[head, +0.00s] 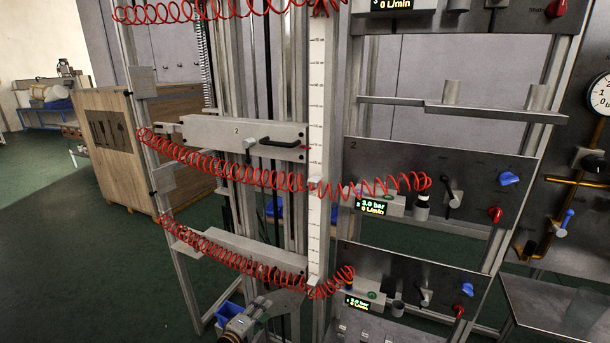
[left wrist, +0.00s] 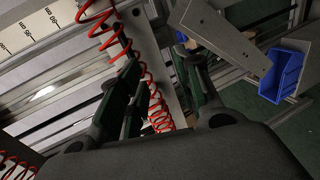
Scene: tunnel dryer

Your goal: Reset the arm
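My left gripper (head: 268,306) is low in the head view, by the lower carriage plate (head: 250,252) and the bottom of the white scale (head: 317,150). In the left wrist view its two dark fingers (left wrist: 160,65) are spread apart, with a gap between them. A red coiled hose (left wrist: 122,45) passes behind and beside the fingers; I cannot tell whether it touches them. No held object shows between the fingers. My right gripper is in neither view.
A carriage marked 2 with a black handle (head: 280,142) sits higher on the frame. Red coiled hoses (head: 230,170) cross the front. Valve panels (head: 440,180) stand at the right. A blue bin (left wrist: 282,72) is near the gripper. Open green floor lies left.

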